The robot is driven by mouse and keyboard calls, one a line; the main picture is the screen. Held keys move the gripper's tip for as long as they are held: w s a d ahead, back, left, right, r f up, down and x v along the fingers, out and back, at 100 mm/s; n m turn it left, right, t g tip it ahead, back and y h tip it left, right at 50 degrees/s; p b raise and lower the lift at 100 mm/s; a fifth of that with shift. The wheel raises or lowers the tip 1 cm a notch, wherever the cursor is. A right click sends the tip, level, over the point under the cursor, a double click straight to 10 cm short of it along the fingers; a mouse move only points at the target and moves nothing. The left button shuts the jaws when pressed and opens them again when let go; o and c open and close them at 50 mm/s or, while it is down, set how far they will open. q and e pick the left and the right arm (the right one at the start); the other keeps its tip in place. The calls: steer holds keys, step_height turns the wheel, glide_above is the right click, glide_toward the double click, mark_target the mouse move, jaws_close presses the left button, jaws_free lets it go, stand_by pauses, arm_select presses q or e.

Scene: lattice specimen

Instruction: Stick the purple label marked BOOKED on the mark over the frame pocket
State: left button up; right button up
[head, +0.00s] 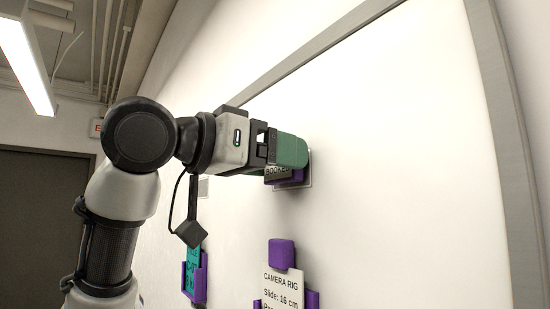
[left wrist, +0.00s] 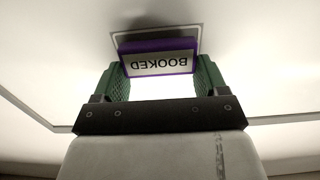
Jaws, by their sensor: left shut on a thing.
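The purple label marked BOOKED (head: 284,176) is between the green fingers of my left gripper (head: 290,155), which is shut on it. In the left wrist view the label (left wrist: 158,60) shows upside down, gripped at both ends. It is in front of the mark, a thin grey outline (head: 309,170) on the white wall panel. The outline (left wrist: 198,36) also shows behind the label in the left wrist view. The fingers hide part of both. I cannot tell whether the label touches the panel. Below hangs a purple pocket (head: 312,300) holding a white CAMERA RIG card (head: 282,284).
Another purple pocket (head: 201,284) with a teal card (head: 193,262) hangs lower left. The white panel (head: 410,150) has a grey border (head: 495,90) at the right. The panel right of my gripper is bare. A dark door (head: 40,220) is at the far left.

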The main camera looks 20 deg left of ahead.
arm_select(q)
steer(key=shift+s+a, duration=0.35)
steer(key=shift+s, duration=0.1)
stand_by(0.4)
steer(key=b+v, duration=0.1)
steer(key=v, duration=0.5)
steer(key=shift+f+b, duration=0.1)
steer(key=shift+b, duration=0.25)
steer(key=shift+d, duration=0.1)
stand_by(0.9)
